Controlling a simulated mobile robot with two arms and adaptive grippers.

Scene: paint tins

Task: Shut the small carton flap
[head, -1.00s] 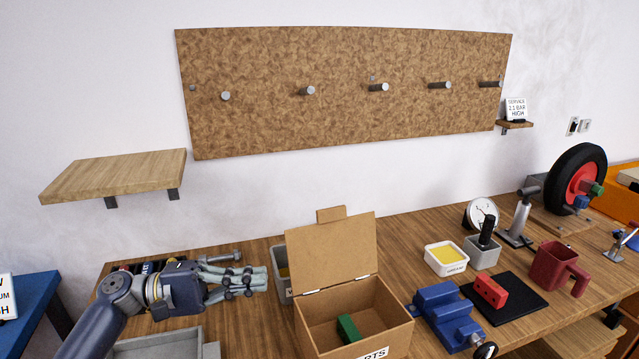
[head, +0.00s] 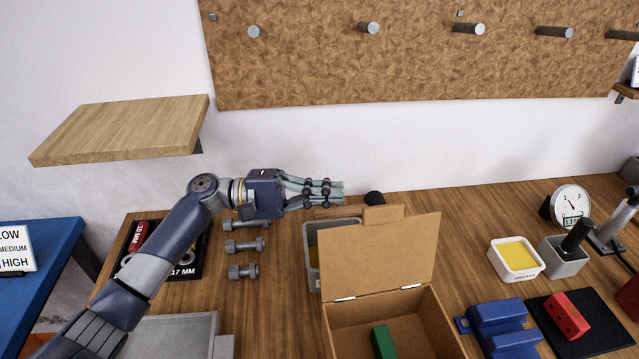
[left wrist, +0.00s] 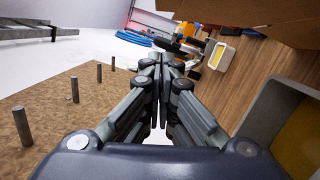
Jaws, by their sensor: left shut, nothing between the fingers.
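The small carton (head: 395,318) stands on the workbench with its flap (head: 380,252) raised upright on two white hinges. A green block (head: 383,341) lies inside the carton. My left gripper (head: 342,193) is shut and empty, above and behind the flap's top left edge, apart from it as far as I can tell. In the left wrist view the closed fingers (left wrist: 160,68) point forward, and a brown cardboard panel, likely the flap (left wrist: 215,14), shows at the upper right. My right gripper is out of view.
A grey bin (head: 312,262) with yellow contents stands behind the carton, partly hidden by the flap. Several bolts (head: 245,246) lie to the left. A blue vise-like block (head: 498,326) and a yellow-filled tub (head: 515,258) stand to the right. A wooden shelf (head: 125,130) juts out at upper left.

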